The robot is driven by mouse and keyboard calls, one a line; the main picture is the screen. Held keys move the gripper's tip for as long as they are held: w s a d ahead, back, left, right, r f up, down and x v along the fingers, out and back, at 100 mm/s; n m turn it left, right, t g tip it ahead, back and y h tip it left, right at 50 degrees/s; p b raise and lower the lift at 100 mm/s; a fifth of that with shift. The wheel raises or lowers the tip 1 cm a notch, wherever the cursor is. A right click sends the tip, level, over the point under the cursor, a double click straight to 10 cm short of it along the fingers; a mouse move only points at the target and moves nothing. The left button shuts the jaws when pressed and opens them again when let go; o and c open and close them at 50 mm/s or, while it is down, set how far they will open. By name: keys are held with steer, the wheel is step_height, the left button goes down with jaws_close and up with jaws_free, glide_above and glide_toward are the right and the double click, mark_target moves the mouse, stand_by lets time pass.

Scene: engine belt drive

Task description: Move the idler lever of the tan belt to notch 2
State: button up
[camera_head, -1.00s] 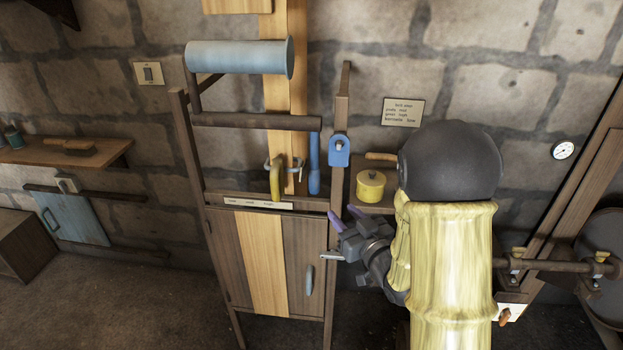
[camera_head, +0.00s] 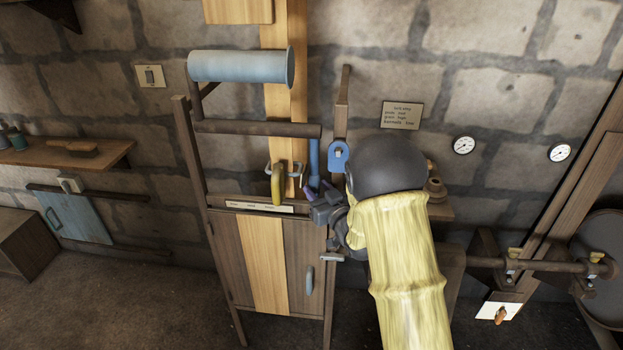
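The tan belt (camera_head: 298,95) runs as a vertical strip behind the wooden frame at centre. I cannot tell from the picture which of these is the idler lever. A pale label strip (camera_head: 248,204) lies below; its writing is too small to read, and no notches can be made out.
A blue-grey roller (camera_head: 240,67) is above, with a dark bar (camera_head: 255,127) below it. A wooden cabinet (camera_head: 225,255) stands under the label strip. A blue bracket (camera_head: 338,156) is on the right post, close to my arm. A shaft (camera_head: 555,266) lies at right.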

steer(key=shift+p+x, duration=0.4)
steer(key=shift+x, duration=1.7)
jaws_close()
